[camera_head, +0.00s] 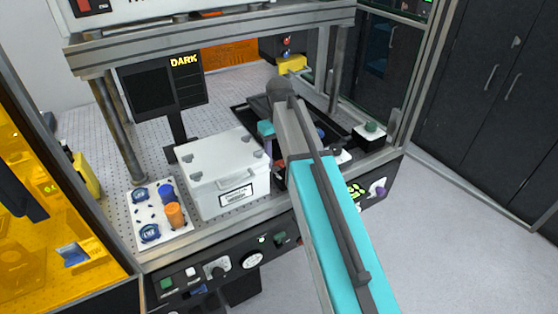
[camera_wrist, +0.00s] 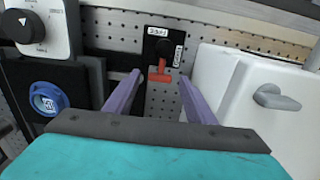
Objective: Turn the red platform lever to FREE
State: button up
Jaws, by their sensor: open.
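The red platform lever (camera_wrist: 161,71) shows in the wrist view as a short red piece with a wider end, below a dark round pivot (camera_wrist: 163,47). Two small white labels lie by the pivot, one above it (camera_wrist: 160,31) and one to its right (camera_wrist: 178,55); their text is too small to read surely. My gripper (camera_wrist: 159,78) is open, its two purple fingers on either side of the lever's wide end in the picture. I cannot tell whether they touch it. In the head view my arm hides the lever and most of the gripper.
A white box (camera_wrist: 228,90) with a grey knob (camera_wrist: 274,97) stands close to the right finger. A dark block with a blue ring (camera_wrist: 45,98) is at left. In the head view, a screen reading DARK (camera_head: 163,86) and a tray of optics (camera_head: 155,222) stand on the perforated table.

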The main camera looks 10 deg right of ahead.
jog(key=shift+f, duration=0.35)
jog(key=c, duration=1)
jog(key=shift+c, duration=0.2)
